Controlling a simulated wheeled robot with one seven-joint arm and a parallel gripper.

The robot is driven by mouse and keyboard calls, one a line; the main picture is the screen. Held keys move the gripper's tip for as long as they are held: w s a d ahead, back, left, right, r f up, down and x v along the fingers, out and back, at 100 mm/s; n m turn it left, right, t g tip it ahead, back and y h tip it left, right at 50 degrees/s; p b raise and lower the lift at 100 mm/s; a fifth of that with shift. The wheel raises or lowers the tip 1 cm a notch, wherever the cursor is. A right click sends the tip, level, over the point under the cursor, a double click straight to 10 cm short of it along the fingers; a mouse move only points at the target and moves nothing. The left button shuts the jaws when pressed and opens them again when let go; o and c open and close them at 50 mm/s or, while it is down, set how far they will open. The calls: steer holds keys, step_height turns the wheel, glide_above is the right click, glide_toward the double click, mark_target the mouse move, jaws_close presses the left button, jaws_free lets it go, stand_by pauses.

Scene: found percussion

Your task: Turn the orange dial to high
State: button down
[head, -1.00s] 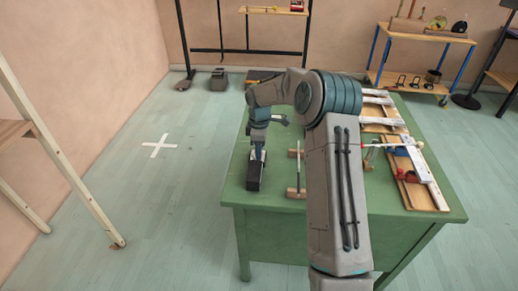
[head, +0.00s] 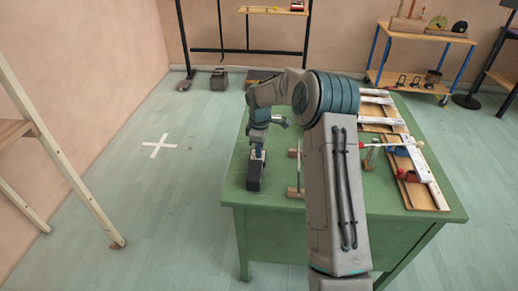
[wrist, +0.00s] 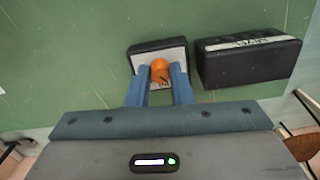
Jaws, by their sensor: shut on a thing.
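The orange dial (wrist: 160,69) sits on the pale sloping face of a small black box (wrist: 143,46) in the wrist view. My gripper (wrist: 160,78) has its two blue fingers on either side of the dial and is shut on it. A dark mark shows on the dial's near side; I cannot read any setting on the face. In the head view my gripper (head: 258,151) points down over the black box (head: 253,184) at the left edge of the green table; the dial itself is hidden there.
A larger black box (wrist: 250,60) with a lettered pale strip lies right beside the dial box. The green table (head: 275,213) also holds a thin rod on wooden blocks (head: 295,192) and wooden boards with fittings (head: 425,193) at right. Open floor lies left of the table.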

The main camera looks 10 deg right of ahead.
steer(key=m, duration=0.8)
steer(key=shift+m+b, duration=0.3)
steer(key=shift+b, duration=0.1)
steer(key=m, duration=0.4)
steer(key=shift+m, duration=0.3)
steer(key=shift+r+m, duration=0.1)
steer(key=shift+m, duration=1.7)
steer(key=c, duration=1.3)
jaws_free()
